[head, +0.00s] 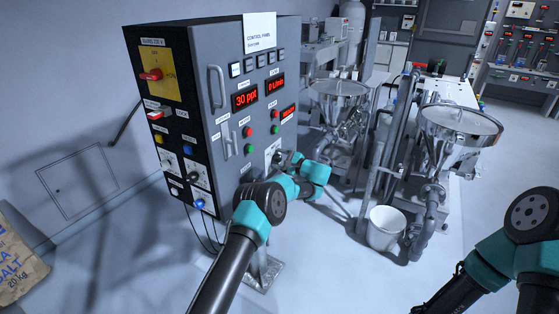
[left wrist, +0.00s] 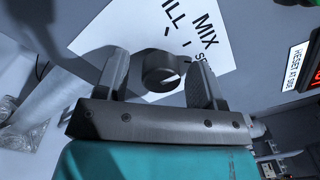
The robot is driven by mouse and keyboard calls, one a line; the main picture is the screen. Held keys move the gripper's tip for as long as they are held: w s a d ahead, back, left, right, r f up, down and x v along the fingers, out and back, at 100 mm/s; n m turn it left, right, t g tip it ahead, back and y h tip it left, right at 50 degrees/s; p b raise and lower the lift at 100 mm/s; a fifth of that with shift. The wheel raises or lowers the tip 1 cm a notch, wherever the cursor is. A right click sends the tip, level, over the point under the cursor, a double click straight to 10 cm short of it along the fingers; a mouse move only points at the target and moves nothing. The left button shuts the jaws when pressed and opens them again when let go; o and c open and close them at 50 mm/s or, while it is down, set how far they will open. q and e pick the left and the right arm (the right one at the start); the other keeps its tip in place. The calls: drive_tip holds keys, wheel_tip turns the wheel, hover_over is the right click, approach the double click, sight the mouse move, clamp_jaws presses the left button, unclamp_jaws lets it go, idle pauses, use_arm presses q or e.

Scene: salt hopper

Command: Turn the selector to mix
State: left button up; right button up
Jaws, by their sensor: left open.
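The selector (left wrist: 160,72) is a dark round knob on a white label plate (left wrist: 140,28) in the left wrist view. The plate reads MIX, with part of another word ending in ILL beside it and a cut-off word starting with S. A small pale mark shows on the knob's right side; its exact pointing is hard to tell. My left gripper (left wrist: 158,60) is open, with one finger on each side of the knob and gaps visible. In the head view my left gripper (head: 281,160) is at the cabinet's lower front, largely covering the selector. My right gripper is out of view.
The grey control cabinet (head: 210,100) carries red displays, buttons, handles and a red-and-yellow switch (head: 151,74). A steel hopper (head: 458,125) and a white bucket (head: 385,228) stand to the right. A salt bag (head: 15,262) lies at lower left. My right arm is at lower right.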

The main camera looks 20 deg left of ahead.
use_arm(q)
drive_tip(key=shift+d, duration=0.1)
drive_tip(key=v, duration=1.7)
drive_tip(key=shift+d+f, duration=0.1)
drive_tip(key=shift+d, duration=0.05)
